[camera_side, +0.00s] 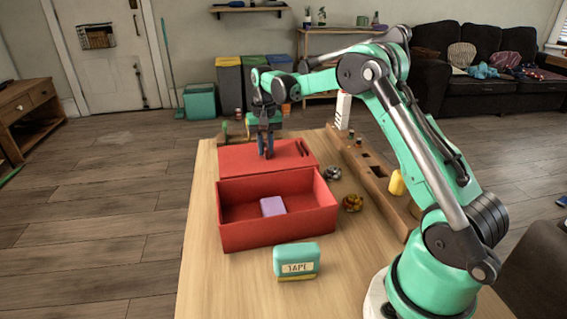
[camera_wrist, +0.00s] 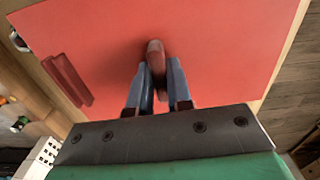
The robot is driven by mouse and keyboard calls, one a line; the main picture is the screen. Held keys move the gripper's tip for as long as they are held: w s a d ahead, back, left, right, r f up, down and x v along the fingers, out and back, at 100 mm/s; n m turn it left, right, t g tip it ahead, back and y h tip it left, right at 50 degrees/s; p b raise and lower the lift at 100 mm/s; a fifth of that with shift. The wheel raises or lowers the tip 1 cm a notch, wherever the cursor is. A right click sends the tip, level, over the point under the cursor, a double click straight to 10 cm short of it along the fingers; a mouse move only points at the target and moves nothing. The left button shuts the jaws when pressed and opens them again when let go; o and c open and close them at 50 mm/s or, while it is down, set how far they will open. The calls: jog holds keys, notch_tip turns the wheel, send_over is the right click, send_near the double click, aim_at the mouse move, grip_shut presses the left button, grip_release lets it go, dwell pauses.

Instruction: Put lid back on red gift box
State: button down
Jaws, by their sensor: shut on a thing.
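The red gift box (camera_side: 278,225) stands open on the table, with a small lilac block (camera_side: 272,206) inside. Its flat red lid (camera_side: 238,159) is just behind the box in the side view, and it fills much of the wrist view (camera_wrist: 225,45). My gripper (camera_side: 266,150) points down over the lid. In the wrist view its fingers (camera_wrist: 156,85) are shut on a dark red handle (camera_wrist: 154,52) near the lid's middle. I cannot tell whether the lid rests on the table or is slightly raised.
A long wooden tray (camera_side: 362,178) and a yellow cylinder (camera_side: 396,183) are farther right. The table's left strip is clear.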

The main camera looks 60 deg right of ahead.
aim_at(265, 145)
notch_tip(265, 145, up, 6)
jog(key=shift+a+r, duration=0.1)
jog(key=shift+r, duration=0.1)
jog(key=s+a+r, duration=0.6)
jog(key=s+a, duration=0.5)
jog(key=shift+a, duration=0.25)
notch_tip(265, 145, down, 7)
dwell(0.4)
jog(key=shift+f, duration=1.75)
dwell(1.4)
